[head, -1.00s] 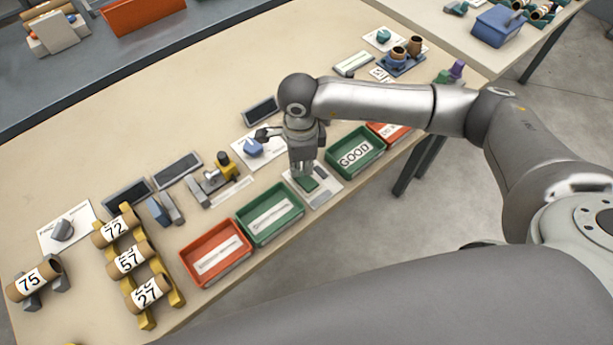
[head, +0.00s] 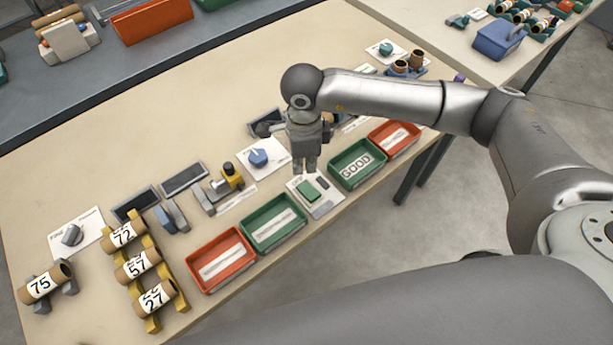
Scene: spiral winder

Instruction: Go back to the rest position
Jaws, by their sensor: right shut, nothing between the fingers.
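My right gripper (head: 305,168) points down over the table (head: 120,115), just behind a white plate with a green block (head: 309,191). Its fingers are shut with nothing between them. It looks raised above the plate, and the green block shows clear of it. My right arm reaches in from the right side of the head view. My left gripper is not in view.
A green tray marked GOOD (head: 357,164) and a red tray (head: 394,138) are right of the gripper. Another green tray (head: 273,222) and red tray (head: 221,259) are left. A yellow rack (head: 151,323) holds numbered tubes. Bare tabletop lies behind.

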